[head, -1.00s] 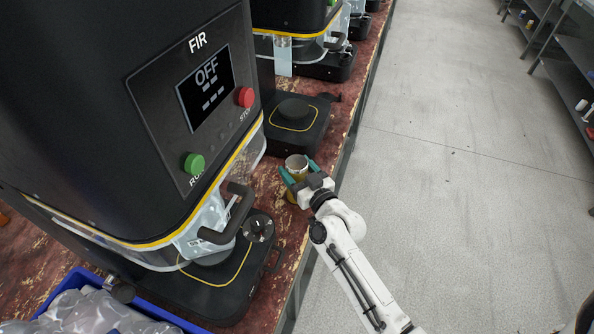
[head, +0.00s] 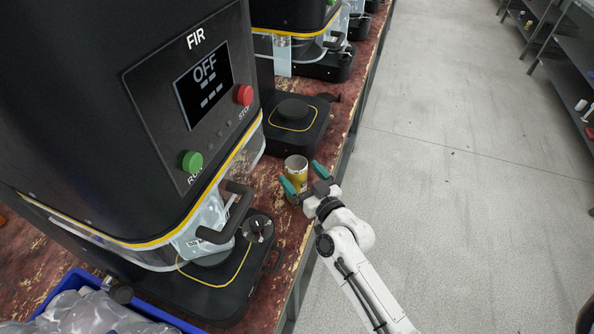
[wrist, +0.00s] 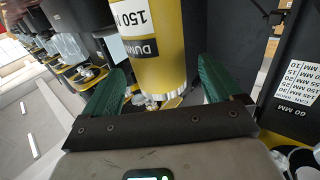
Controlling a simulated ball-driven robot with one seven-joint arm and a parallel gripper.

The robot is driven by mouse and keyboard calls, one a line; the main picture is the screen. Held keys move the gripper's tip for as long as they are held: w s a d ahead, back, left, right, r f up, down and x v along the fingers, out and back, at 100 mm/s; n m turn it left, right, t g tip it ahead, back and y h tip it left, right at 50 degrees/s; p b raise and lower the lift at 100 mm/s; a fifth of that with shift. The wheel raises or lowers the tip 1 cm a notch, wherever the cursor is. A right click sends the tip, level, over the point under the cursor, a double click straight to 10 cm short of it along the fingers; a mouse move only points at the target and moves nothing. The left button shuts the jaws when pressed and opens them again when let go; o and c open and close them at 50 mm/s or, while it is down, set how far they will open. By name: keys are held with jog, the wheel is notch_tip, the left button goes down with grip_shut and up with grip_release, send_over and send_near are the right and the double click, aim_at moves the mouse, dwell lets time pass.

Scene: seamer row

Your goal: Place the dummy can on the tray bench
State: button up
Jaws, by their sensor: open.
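The dummy can (head: 296,173) is a yellow can with a silver rim, standing upright on the worn red bench (head: 268,186) in front of the machine marked FIR. It fills the middle of the wrist view (wrist: 158,65), with part of a printed label reading "150" in sight. My gripper (head: 303,177) has green fingers, spread apart on the floor side of the can. In the wrist view the fingers (wrist: 163,88) stand open on either side of the can's near end, with gaps, so the can is not gripped.
The black FIR machine (head: 120,110) shows OFF, with a green RUN button (head: 192,161) and a red STOP button (head: 243,95). A blue crate (head: 84,276) of clear bags is at lower left. Open floor (head: 450,200) lies right, with shelving (head: 568,60) beyond.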

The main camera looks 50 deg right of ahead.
jog(key=b+v, duration=0.1)
jog(key=v, duration=0.8)
